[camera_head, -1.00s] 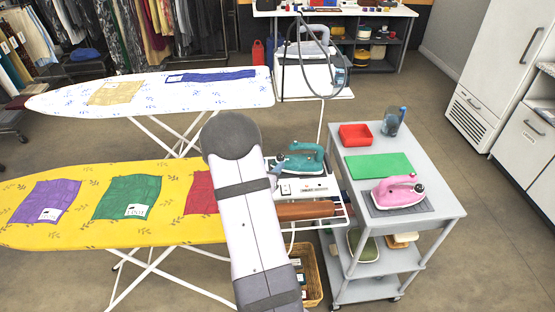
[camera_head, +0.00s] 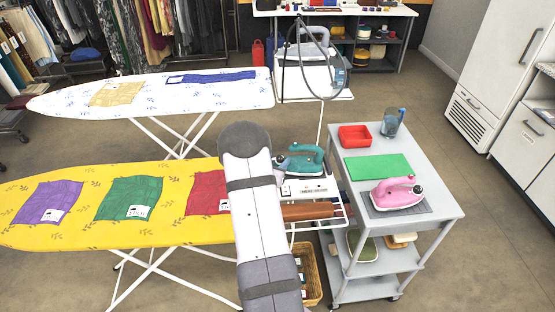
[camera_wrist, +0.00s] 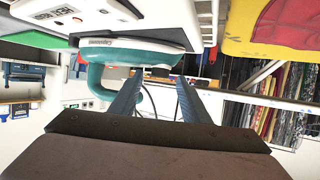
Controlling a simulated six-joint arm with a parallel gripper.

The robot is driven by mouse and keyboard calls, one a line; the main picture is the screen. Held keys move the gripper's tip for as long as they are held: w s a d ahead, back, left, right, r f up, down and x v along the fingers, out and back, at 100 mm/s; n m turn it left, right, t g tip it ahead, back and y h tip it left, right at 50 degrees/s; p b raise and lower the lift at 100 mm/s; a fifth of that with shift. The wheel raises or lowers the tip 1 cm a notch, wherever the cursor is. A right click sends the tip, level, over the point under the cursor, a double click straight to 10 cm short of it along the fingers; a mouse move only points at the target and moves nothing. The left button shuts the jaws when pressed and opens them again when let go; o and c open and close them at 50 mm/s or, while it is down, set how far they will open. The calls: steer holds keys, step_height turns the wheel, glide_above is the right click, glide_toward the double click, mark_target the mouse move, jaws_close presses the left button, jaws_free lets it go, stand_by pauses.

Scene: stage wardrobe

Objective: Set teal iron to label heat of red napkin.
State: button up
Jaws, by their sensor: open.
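The teal iron (camera_head: 303,161) stands on a white rest at the right end of the yellow ironing board (camera_head: 60,235). My gripper (camera_wrist: 158,82) is open and empty in the wrist view. The teal iron (camera_wrist: 135,52) shows just beyond its fingertips there, close to them; I cannot tell if they touch.
A green napkin (camera_head: 129,198) and a purple napkin (camera_head: 48,202) lie on the yellow board. A white ironing board (camera_head: 140,90) stands behind.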

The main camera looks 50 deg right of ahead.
steer(key=shift+w+d+f, duration=0.1)
steer(key=shift+d+f, duration=0.1)
steer(key=shift+d, duration=0.2)
steer(key=c, duration=1.1)
steer(key=shift+o, duration=0.2)
